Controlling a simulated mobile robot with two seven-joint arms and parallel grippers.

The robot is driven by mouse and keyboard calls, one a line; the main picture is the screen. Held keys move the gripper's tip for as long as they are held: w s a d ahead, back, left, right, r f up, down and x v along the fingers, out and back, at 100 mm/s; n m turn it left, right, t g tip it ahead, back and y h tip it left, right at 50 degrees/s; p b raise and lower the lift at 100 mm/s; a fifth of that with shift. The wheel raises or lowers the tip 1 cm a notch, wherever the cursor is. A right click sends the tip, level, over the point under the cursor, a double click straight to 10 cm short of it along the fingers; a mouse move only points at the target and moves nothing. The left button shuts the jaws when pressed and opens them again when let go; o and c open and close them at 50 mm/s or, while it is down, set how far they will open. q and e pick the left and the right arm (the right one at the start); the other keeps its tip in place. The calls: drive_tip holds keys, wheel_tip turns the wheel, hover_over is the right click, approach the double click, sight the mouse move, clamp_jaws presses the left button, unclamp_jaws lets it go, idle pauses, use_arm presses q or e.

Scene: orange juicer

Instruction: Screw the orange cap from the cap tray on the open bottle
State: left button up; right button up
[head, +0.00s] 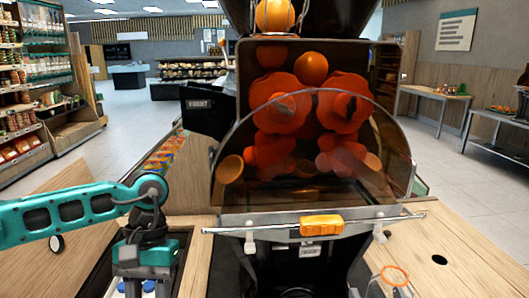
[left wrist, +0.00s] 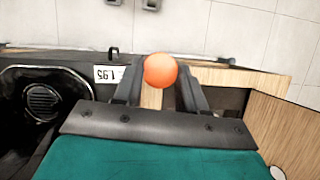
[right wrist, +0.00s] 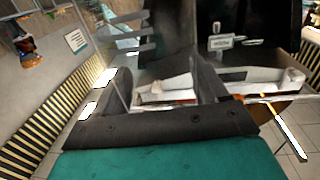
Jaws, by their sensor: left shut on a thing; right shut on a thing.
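The orange cap (left wrist: 160,70) is a round orange disc between the fingers of my left gripper (left wrist: 158,88) in the left wrist view. In the head view a teal arm comes in from the left and points down over the dark recess; its fingertips are not clear. A clear bottle (head: 397,288) with an orange ring at its top stands at the lower right of the head view, cut off by the frame. My right gripper (right wrist: 162,78) has its fingers well apart around something see-through, apparently the bottle, hard to make out.
A large orange juicer (head: 238,120) with a clear curved cover fills the middle. The wooden counter (head: 460,265) has a round hole at right. Blue and white pieces (head: 148,286) lie low in the left recess. A price tag (left wrist: 108,74) shows in the left wrist view.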

idle(0.3)
drive_tip(key=s+a+r+n+g+y, duration=0.1)
drive_tip(key=a+n+g+y, duration=0.3)
drive_tip(key=a+n+y, duration=0.4)
drive_tip(key=a+y, duration=0.3)
drive_tip(key=a, duration=0.3)
drive_tip(key=shift+y, duration=0.3)
drive_tip(key=shift+a, duration=0.1)
use_arm(q)
drive_tip(key=d+r+n+h, duration=0.1)
drive_tip(key=d+r+n, duration=0.3)
drive_tip(key=d+r, duration=0.6)
drive_tip(key=s+d+r+n+t+h, duration=0.1)
drive_tip(key=d+r+n, duration=0.3)
drive_tip(key=d+r, duration=0.6)
drive_tip(key=d+h, duration=0.1)
drive_tip(key=d, duration=0.3)
drive_tip(key=shift+s+d+n, duration=0.25)
drive_tip(key=shift+d+n, duration=0.05)
drive_tip(key=shift+f, duration=2)
